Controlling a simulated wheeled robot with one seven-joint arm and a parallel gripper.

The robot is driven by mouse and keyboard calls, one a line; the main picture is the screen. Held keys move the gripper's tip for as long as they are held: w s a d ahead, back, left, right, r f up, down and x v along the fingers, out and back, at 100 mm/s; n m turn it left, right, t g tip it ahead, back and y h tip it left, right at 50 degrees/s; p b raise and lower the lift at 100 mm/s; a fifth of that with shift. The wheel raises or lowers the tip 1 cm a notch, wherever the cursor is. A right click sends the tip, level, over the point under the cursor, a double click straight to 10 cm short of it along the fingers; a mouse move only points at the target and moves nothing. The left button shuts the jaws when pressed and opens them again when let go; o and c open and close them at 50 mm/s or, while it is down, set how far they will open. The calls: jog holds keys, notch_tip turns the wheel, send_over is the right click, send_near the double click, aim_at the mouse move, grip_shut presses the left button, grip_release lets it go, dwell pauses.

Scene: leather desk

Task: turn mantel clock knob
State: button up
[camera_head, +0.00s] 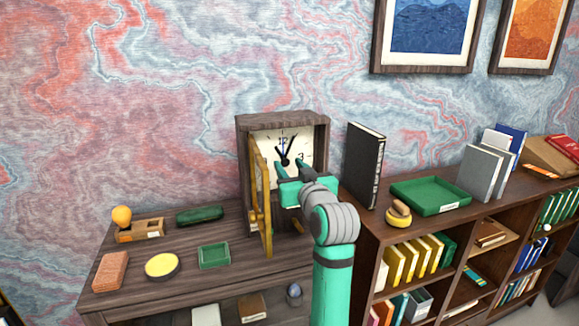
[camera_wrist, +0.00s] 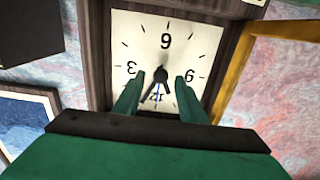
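The mantel clock (camera_head: 242,140) is a dark wooden case with a pale square face, standing on the left cabinet. Its gold-framed door (camera_head: 261,200) is swung open at the left. A dark knob (camera_wrist: 160,73) sits at the middle of the face with the black hands; it also shows in the head view (camera_head: 284,161). The wrist view shows the face upside down. My green gripper (camera_head: 291,170) is open in front of the face. In the wrist view its fingertips (camera_wrist: 160,76) appear on both sides of the knob, with gaps. Their depth to it is unclear.
The open door stands close to the left of my gripper. A black book (camera_head: 365,165) stands upright right of the clock, near a green tray (camera_head: 430,195). Small items, including a green dish (camera_head: 214,256) and a yellow round dish (camera_head: 162,266), lie at the left.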

jog(key=shift+w+a, duration=0.25)
jog(key=shift+w, duration=0.2)
grip_shut()
